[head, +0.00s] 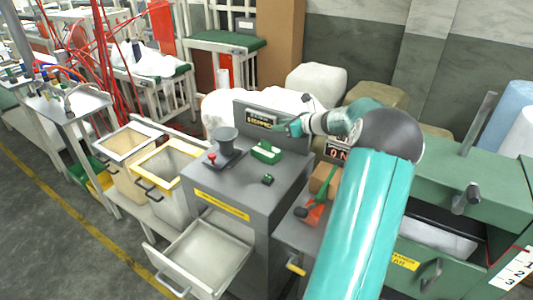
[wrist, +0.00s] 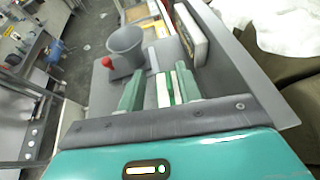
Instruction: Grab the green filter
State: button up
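The green filter is most likely the green block with a white top (head: 266,151) on the grey cabinet top in the head view. In the wrist view, a green and white striped piece (wrist: 172,88) shows between the fingertips and is probably the same block. My gripper (head: 287,127) is above and slightly behind the block in the head view. Its two green fingers (wrist: 158,88) stand apart in the wrist view, on either side of the striped piece. I cannot tell whether they touch it. A smaller dark green piece (head: 268,179) lies nearer the cabinet's front edge.
A dark grey cup (head: 227,141) and a red button (head: 211,156) stand left of the block. An upright panel with a display (head: 262,119) rises behind it. The cabinet's drawer (head: 205,257) is pulled open.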

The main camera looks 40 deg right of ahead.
send_near(266, 143)
jog(key=x, duration=0.3)
jog(key=shift+w+d+f, duration=0.1)
jog(key=shift+w+f, duration=0.15)
jog(key=shift+f, duration=0.1)
jog(key=x, duration=0.6)
jog(key=shift+w+f, duration=0.1)
jog(key=shift+w, duration=0.3)
jog(key=shift+c, duration=0.4)
grip_shut()
